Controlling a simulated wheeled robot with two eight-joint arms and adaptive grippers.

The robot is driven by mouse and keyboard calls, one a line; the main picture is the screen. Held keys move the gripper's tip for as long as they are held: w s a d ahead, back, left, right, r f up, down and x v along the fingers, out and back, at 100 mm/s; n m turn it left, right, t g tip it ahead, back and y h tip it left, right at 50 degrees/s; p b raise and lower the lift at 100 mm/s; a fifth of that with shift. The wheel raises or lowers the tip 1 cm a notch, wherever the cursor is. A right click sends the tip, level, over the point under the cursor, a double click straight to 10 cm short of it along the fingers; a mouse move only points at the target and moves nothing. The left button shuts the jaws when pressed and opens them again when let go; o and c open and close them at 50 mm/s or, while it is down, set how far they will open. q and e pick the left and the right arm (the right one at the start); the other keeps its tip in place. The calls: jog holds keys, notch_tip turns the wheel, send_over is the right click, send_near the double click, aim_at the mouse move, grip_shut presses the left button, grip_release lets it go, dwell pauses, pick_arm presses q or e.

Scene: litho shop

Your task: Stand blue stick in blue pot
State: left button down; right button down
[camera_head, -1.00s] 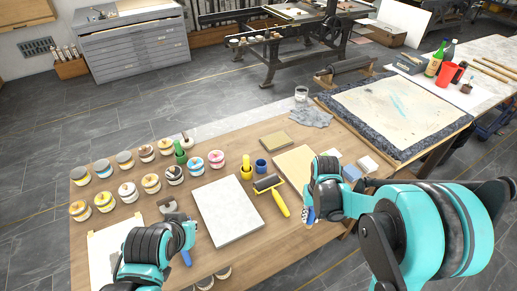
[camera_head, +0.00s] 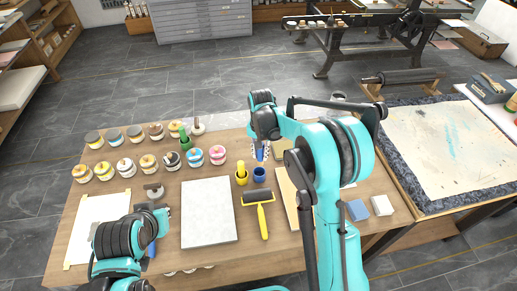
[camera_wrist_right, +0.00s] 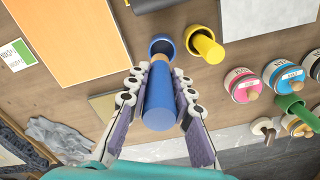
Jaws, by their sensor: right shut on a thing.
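My right gripper (camera_head: 261,150) is shut on the blue stick (camera_wrist_right: 160,100), just above the blue pot (camera_head: 259,175). In the right wrist view the stick lies between the two fingers (camera_wrist_right: 158,112), its tan far end overlapping the near rim of the blue pot (camera_wrist_right: 161,42). In the head view a little of the blue stick (camera_head: 260,155) shows below the fingers, seemingly a small gap over the pot. I cannot tell whether the tip is inside the mouth. My left gripper (camera_head: 158,222) is at the lower left; its fingers are not clear.
A yellow pot with a yellow stick (camera_head: 241,173) stands close left of the blue pot. A yellow-handled roller (camera_head: 259,205) lies in front. A green stick (camera_head: 184,138) and several ink jars (camera_head: 195,157) are further left. A pale slab (camera_head: 209,212) lies mid-table.

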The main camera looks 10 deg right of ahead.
aim_at(259, 165)
jog(key=shift+w+a, duration=0.25)
jog(key=shift+d+f+b, duration=0.1)
jog(key=shift+f+b, duration=0.55)
jog(key=shift+f, duration=0.2)
jog(key=shift+f+b, duration=2.45)
jog(key=shift+f, duration=1.15)
jog(key=c, duration=1.3)
grip_release()
jog(key=shift+o, duration=0.2)
jog(key=shift+r, duration=0.1)
